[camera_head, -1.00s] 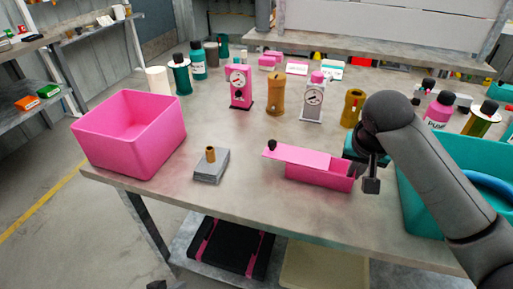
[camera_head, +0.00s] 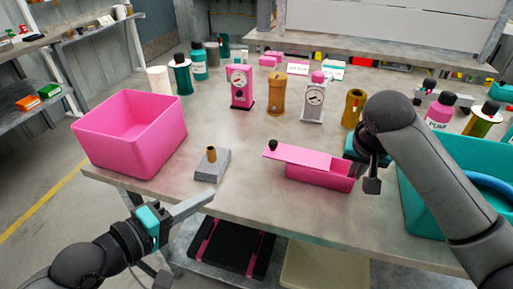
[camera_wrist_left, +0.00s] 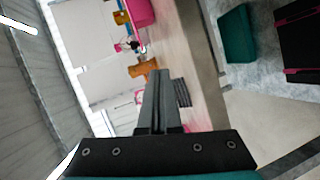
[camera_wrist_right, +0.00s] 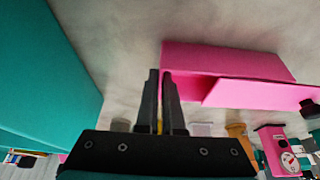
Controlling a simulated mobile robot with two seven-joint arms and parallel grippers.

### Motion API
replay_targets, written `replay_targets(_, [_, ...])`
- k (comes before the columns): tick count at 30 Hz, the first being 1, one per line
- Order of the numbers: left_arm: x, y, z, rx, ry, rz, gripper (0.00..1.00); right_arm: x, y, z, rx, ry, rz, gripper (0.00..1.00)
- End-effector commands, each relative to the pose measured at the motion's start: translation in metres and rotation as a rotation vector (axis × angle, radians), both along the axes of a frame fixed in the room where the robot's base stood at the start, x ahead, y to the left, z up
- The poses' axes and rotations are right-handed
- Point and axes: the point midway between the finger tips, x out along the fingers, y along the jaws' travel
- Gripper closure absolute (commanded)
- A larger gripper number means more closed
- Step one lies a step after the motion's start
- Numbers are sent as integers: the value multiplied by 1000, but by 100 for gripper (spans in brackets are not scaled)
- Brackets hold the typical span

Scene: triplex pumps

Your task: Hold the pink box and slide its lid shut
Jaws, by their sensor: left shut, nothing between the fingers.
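The pink box (camera_head: 318,178) sits on the table, its right part open. Its pink lid (camera_head: 300,155) is slid out to the left, past the box's left end, with a dark knob (camera_head: 273,145) on that end. The box (camera_wrist_right: 215,58) and lid (camera_wrist_right: 260,95) also show in the right wrist view. My right gripper (camera_head: 364,180) is at the box's right end. Its fingers (camera_wrist_right: 160,75) are close together, seemingly on either side of the end wall; the contact is partly hidden. My left gripper (camera_head: 208,200) is shut and empty at the table's front edge, left of the box.
A grey block with a brass peg (camera_head: 212,165) lies close beyond my left gripper. A large pink bin (camera_head: 140,145) stands at left, a teal bin (camera_head: 415,205) at right. Pumps and bottles stand farther back. The table between block and box is clear.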

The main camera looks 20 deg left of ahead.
Motion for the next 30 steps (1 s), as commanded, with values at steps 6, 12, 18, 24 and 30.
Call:
replay_targets(6, [27, 9, 20, -88, -74, 46, 100, 0, 0, 1, 1, -1, 0, 100])
replay_targets(12, [38, 9, 31, -133, -113, 52, 100, 0, 0, 1, 1, -1, 0, 100])
replay_targets(18, [46, 7, 33, -141, -123, 51, 100, 0, 0, 1, 1, -1, 0, 100])
replay_targets(24, [65, -1, 32, -141, -125, 51, 100, 0, 0, 1, 1, -1, 0, 100])
replay_targets(30, [88, -10, 30, -142, -123, 50, 100, 0, 0, 1, 1, -1, 0, 100])
